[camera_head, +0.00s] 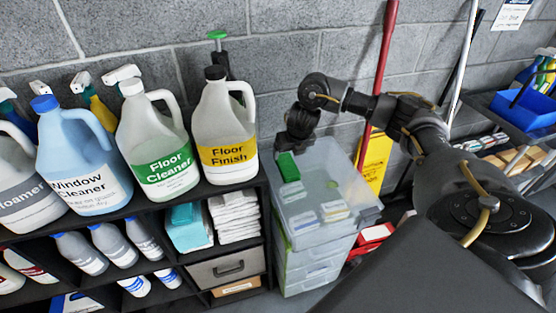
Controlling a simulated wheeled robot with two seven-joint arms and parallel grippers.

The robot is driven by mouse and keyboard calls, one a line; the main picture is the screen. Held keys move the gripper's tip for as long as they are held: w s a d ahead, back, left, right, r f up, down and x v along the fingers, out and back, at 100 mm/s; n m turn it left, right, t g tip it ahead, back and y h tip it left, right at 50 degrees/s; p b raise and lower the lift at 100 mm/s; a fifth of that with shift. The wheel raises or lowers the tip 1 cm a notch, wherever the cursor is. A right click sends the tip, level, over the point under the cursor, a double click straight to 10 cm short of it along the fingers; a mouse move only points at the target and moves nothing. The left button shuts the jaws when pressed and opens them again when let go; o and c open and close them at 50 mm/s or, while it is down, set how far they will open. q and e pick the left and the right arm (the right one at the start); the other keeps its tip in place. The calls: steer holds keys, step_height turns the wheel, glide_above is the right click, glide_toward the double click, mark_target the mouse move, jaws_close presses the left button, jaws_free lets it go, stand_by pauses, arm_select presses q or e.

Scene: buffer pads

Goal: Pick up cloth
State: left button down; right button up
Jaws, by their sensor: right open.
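A stack of folded white cloths (235,214) sits in a cubby of the black shelf, below the Floor Finish jug. A teal folded stack (187,229), which looks like cloth, is beside it on the left. My right gripper (292,143) hangs open over the back left of the clear plastic drawer unit, above and to the right of both stacks and apart from them. Its fingers are small and dark, and I see nothing held. A small green item (288,166) shows just below the gripper; whether they touch is unclear. My left gripper is out of view.
Jugs stand along the shelf top, including Floor Finish (224,130) and Floor Cleaner (158,148). The translucent drawer unit (345,218) stands right of the shelf. A red pole (385,62) and yellow sign (374,160) lean behind it. A grey bin (225,269) sits below the cloths.

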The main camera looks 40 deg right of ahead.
mark_target(287, 164)
steer(key=b+x, duration=0.1)
steer(key=x, duration=0.1)
steer(key=shift+f+b, duration=0.4)
steer(key=shift+b+x, duration=0.6)
steer(key=shift+x, duration=0.6)
steer(key=shift+w+d+f, duration=0.1)
steer(key=shift+w+f, duration=0.1)
steer(key=shift+w, duration=0.05)
steer(key=x, duration=0.5)
steer(key=shift+s+d, duration=0.1)
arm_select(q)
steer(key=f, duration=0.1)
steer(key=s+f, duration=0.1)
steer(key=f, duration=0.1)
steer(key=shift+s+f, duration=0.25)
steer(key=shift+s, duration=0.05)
